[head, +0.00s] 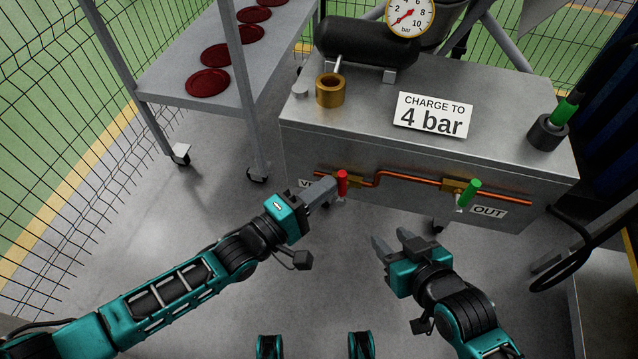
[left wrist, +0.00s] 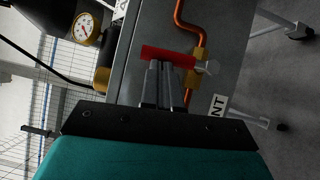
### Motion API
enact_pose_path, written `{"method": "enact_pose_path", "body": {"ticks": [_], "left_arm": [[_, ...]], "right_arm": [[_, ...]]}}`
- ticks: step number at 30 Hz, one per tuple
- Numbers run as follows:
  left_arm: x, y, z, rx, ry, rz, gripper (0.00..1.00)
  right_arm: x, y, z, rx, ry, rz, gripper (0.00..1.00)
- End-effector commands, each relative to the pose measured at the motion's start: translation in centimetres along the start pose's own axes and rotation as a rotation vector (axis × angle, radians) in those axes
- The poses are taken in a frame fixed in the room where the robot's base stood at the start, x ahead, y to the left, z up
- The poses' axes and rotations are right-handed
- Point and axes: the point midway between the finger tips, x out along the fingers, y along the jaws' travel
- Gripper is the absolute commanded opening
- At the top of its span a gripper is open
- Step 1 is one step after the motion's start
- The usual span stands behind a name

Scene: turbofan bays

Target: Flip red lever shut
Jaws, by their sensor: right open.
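The red lever (head: 342,183) is on the copper pipe along the front of the grey metal box, near the partly hidden VENT label. Its handle stands upright, across the pipe. In the left wrist view the red lever (left wrist: 168,56) lies across my fingertips. My left gripper (head: 330,187) has its fingers close together, with no object visible between them. Its tips are at the lever's left side, touching or nearly so; I cannot tell which. The left fingers also show in the left wrist view (left wrist: 164,72). My right gripper (head: 393,241) is open and empty, below and right of the lever.
A green lever (head: 469,192) is further right on the pipe, above the OUT label (head: 488,211). The box top holds a brass ring (head: 330,91), a "4 bar" sign (head: 433,116) and a black cylinder (head: 365,42). A gauge (head: 409,15) is behind. A wheeled shelf (head: 165,85) stands left.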

Motion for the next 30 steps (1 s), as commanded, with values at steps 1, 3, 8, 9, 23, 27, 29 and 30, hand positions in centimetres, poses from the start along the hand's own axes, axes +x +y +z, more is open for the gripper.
{"method": "enact_pose_path", "body": {"ticks": [1,3,8,9,23,27,29,30], "left_arm": [[0.1,0.2,0.1,0.000,-0.001,0.005,0.00],[0.2,0.2,0.1,-0.001,-0.001,0.005,0.00],[0.2,0.3,0.1,-0.001,-0.001,0.007,0.00],[0.2,0.3,0.1,-0.001,-0.001,0.007,0.00],[-1.8,0.2,0.1,-0.002,0.000,0.004,0.00],[-4.9,0.1,0.1,-0.002,0.001,-0.001,0.00],[-6.3,0.1,0.1,-0.001,0.000,-0.001,0.00],[-7.2,0.1,0.1,-0.001,0.000,-0.002,0.00]], "right_arm": [[0.0,0.0,-0.1,0.001,0.000,0.000,0.43],[0.0,-0.1,-0.1,0.002,0.000,0.000,0.43],[0.0,-0.1,-0.1,0.003,0.001,0.000,0.43],[0.0,-0.1,-0.1,0.002,0.001,0.000,0.43],[-0.1,0.0,-0.5,0.001,0.003,0.000,0.43],[-0.3,0.0,-0.7,0.000,0.006,0.002,0.43],[-0.3,0.1,-0.8,-0.001,0.008,0.003,0.43],[-0.4,0.1,-0.8,-0.002,0.009,0.004,0.43]]}}
